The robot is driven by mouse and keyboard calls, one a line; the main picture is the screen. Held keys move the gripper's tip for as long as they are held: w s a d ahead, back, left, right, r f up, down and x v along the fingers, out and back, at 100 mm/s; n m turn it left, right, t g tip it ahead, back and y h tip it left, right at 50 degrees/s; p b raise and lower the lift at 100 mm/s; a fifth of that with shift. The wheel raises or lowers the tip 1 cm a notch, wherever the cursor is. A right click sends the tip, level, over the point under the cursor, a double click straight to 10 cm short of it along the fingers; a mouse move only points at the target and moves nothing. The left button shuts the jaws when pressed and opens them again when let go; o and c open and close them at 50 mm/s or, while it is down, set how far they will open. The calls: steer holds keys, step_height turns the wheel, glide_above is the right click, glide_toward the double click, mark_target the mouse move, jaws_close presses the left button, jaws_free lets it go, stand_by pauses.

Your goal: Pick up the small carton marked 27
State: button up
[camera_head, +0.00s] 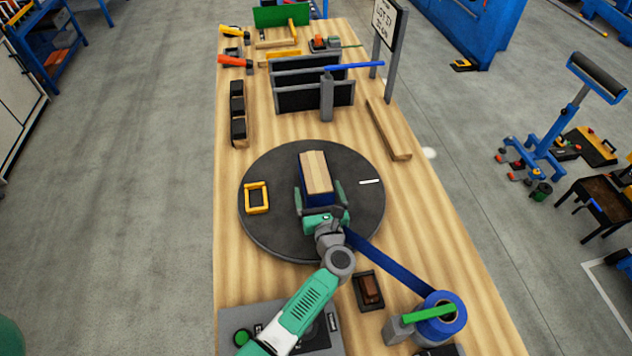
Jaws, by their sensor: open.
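A small carton (316,171) with a tan top, a pale strip along it and dark blue sides stands on the round dark turntable (284,165) in the middle of the bench. No number can be read on it from here. My gripper (320,197) is at the near end of the carton. Its green and grey fingers are open, one to the left and one to the right of the carton's near part. I cannot tell whether they touch it. The carton's lower near side is hidden by my gripper.
A yellow frame (256,197) lies left on the turntable. A blue tape roll (441,315) with a strip running toward the turntable stands at front right. Dark upright panels (311,95) stand behind, and a wooden bar (388,129) lies back right.

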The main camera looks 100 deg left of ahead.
mark_target(317, 177)
steer(key=x, duration=0.5)
steer(key=shift+w+a+r+b, duration=0.1)
steer(key=shift+w+a+b, duration=0.1)
steer(key=shift+w+b, duration=0.15)
steer(key=c, duration=1.1)
